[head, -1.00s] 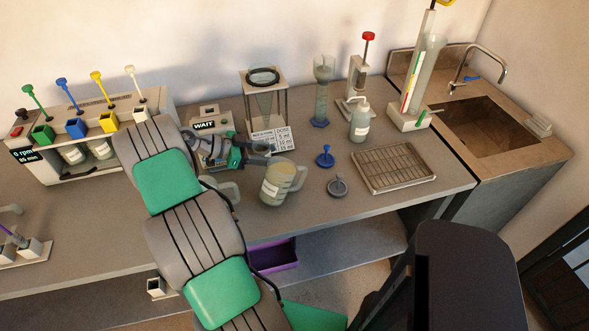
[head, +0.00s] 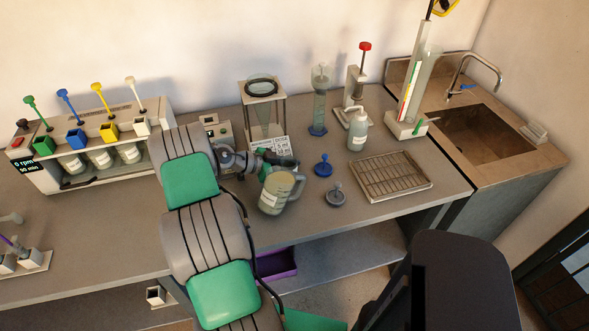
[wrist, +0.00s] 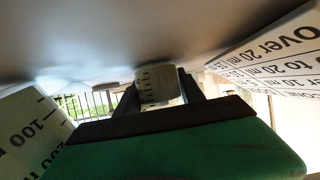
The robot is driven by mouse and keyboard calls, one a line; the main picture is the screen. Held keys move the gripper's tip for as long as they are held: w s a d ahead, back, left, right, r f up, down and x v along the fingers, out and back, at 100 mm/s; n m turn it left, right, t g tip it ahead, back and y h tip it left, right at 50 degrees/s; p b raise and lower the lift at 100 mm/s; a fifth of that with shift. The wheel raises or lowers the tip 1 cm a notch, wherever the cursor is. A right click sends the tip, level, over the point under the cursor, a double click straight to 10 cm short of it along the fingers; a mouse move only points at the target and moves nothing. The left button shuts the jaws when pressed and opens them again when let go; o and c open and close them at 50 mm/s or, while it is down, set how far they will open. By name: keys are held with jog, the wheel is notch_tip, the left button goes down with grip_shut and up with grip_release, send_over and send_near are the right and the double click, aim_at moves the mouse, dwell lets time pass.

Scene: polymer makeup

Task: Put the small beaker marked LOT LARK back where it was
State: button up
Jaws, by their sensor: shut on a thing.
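My gripper (head: 284,160) is over the bench in the head view, just behind the large jug and in front of the dose card. In the wrist view its two dark fingers (wrist: 158,98) are shut on a small pale beaker (wrist: 158,84) with dark graduation marks. No LOT LARK label is readable on it. In the head view I cannot make this beaker out clearly beside the fingers. I cannot tell whether it touches the bench.
The large handled jug (head: 277,192) stands close to my gripper; the dose card (head: 272,147) leans behind. Blue (head: 323,166) and grey (head: 335,196) stoppers and a wire rack (head: 392,178) lie to the right. The stirrer (head: 60,178) holds several beakers at left.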

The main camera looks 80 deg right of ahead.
jog(key=o, duration=1.5)
jog(key=shift+f, duration=0.1)
jog(key=shift+c, duration=0.2)
jog(key=shift+p, duration=0.3)
jog(key=shift+r+p, duration=0.3)
jog(key=shift+p, duration=0.3)
jog(key=b+v, duration=0.3)
jog(key=v, duration=0.8)
jog(key=shift+w+a+r, duration=0.25)
